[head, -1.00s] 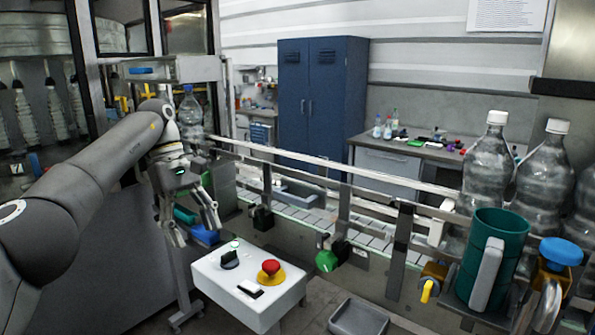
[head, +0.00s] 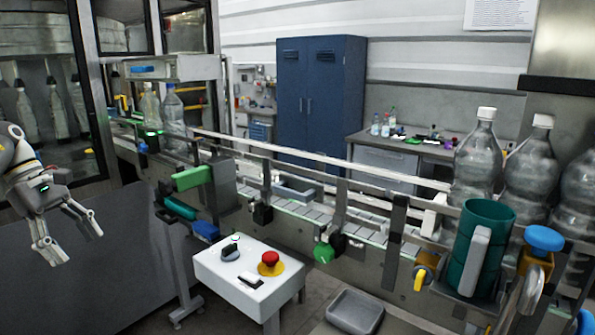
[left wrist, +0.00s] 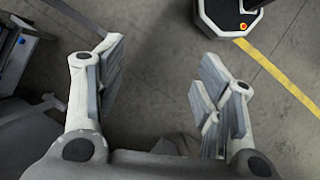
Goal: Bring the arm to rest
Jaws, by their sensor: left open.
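My left gripper (head: 72,240) is at the far left of the head view, in front of the dark machine panel. Its fingers point down and are apart, with nothing between them. In the left wrist view the open fingers (left wrist: 158,95) hang over bare grey floor, with nothing held. My right gripper is not in view.
A white control box (head: 236,284) with a red button (head: 270,258) stands right of my left gripper. Behind it runs the conveyor with its rail (head: 320,163), bottles (head: 173,118) and a green holder (head: 482,250). A grey tray (head: 355,312) lies in front. A yellow line (left wrist: 280,75) marks the floor.

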